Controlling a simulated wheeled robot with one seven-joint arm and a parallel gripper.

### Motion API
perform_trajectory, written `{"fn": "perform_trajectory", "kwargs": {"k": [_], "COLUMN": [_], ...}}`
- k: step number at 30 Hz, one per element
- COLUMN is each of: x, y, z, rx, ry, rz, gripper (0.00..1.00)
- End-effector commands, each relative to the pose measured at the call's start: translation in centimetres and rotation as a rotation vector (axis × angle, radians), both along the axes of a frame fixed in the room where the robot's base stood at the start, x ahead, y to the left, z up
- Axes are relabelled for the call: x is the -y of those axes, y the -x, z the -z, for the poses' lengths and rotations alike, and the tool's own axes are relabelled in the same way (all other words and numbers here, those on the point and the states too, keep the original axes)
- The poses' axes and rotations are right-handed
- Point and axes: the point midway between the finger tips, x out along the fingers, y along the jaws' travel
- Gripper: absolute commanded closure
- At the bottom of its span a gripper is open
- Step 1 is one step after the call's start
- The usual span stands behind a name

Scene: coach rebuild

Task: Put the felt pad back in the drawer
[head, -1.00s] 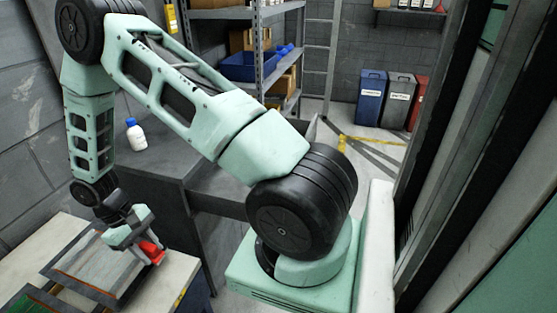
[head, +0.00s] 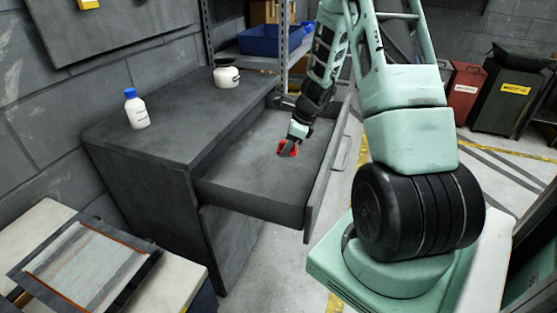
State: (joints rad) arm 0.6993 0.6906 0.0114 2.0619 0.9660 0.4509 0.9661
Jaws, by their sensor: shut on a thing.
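The drawer (head: 235,198) of the grey cabinet is pulled open toward the right, and its inside looks empty. My gripper (head: 288,148) is shut on a small red thing, which I take to be the felt pad (head: 283,146). It is over the drawer's open inside, toward the far part. I cannot tell whether the pad touches the drawer floor. The gripper hides part of the pad.
A white bottle with a blue cap (head: 136,110) and a white jar with a dark lid (head: 226,75) stand on the cabinet top (head: 180,105). A framed panel (head: 85,265) lies on the pale bench at lower left. Bins (head: 505,90) stand at the back right.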

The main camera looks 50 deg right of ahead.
Motion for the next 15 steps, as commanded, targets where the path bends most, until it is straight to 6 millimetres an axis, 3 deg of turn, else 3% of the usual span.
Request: {"fn": "perform_trajectory", "kwargs": {"k": [1,5,15], "x": [1.1,2.5,2.6], "y": [0.3,0.7,0.7], "z": [0.3,0.8,6.1], "rx": [0.001,-0.001,-0.001], "ry": [0.001,-0.002,-0.002], "rz": [0.081,0.191,0.201], "gripper": [0.89,0.89,0.89]}}
